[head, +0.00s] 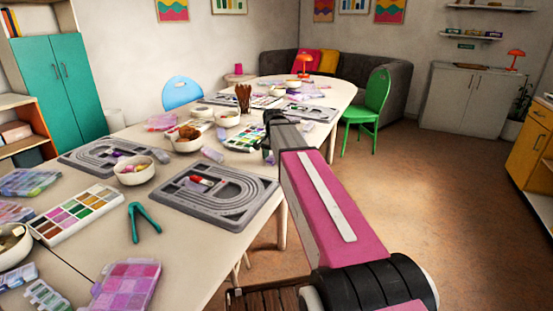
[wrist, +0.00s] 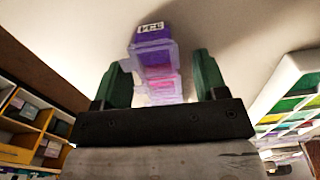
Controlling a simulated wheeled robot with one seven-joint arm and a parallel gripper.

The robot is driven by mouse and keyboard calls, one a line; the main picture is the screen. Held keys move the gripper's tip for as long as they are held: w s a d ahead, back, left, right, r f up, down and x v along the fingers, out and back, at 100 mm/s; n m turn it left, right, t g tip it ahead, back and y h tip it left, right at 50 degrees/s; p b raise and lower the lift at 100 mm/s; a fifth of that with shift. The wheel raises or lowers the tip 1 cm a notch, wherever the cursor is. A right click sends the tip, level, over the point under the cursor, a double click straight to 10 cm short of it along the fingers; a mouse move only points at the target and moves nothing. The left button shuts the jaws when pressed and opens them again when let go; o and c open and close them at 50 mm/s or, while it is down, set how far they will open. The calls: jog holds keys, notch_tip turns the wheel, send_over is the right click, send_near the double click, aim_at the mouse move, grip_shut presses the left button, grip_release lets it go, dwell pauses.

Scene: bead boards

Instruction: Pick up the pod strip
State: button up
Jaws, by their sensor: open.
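The pod strip (wrist: 152,50) shows in the wrist view as a row of translucent purple and pink boxes with a small white label at its far end. It lies on the pale table top. My gripper (wrist: 160,66) is open, with one green finger on each side of the strip and a visible gap to the far part. The near end of the strip is hidden behind the gripper body. In the head view my gripper (head: 269,148) is over the table's right edge, and I cannot make out the strip there for certain.
A bead tray (wrist: 290,92) lies to the right in the wrist view. In the head view, grey bead boards (head: 245,205), a white bowl (head: 135,178), a green tool (head: 134,222) and several boxes crowd the table. A green chair (head: 368,105) stands beyond the table's right edge; open floor lies right.

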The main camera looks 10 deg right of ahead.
jog(key=c, duration=0.8)
jog(key=shift+r, duration=0.15)
jog(key=shift+r, duration=0.6)
notch_tip(320, 180, up, 3)
jog(key=shift+f, duration=0.15)
jog(key=s+a+r, duration=0.7)
jog(key=a, duration=0.2)
notch_tip(320, 180, up, 8)
jog(key=shift+s, duration=0.3)
jog(key=shift+f, duration=0.1)
